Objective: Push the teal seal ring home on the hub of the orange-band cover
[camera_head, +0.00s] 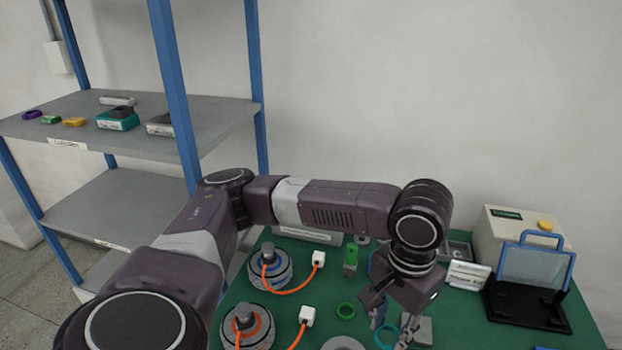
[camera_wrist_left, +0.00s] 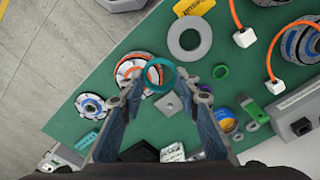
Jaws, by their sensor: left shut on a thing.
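The teal seal ring (camera_wrist_left: 160,74) is held between the fingertips of my left gripper (camera_wrist_left: 162,90) in the left wrist view. In the head view my left gripper (camera_head: 392,322) points down over the green table, with the ring (camera_head: 386,336) partly visible by its fingers. The orange-band cover (camera_wrist_left: 124,70) lies on the table, just left of the ring in the wrist view and partly covered by the ring and a finger. Its hub is hard to make out, and I cannot tell how high the ring is above the table. My right gripper is not in view.
A green ring (camera_wrist_left: 221,71), a large grey washer (camera_wrist_left: 190,38) and a grey square block (camera_wrist_left: 168,103) lie close by. A blue-band cover (camera_wrist_left: 90,105) sits near the table's edge. Two motors (camera_head: 270,268) with orange cables stand at left. A black stand (camera_head: 527,308) is at right.

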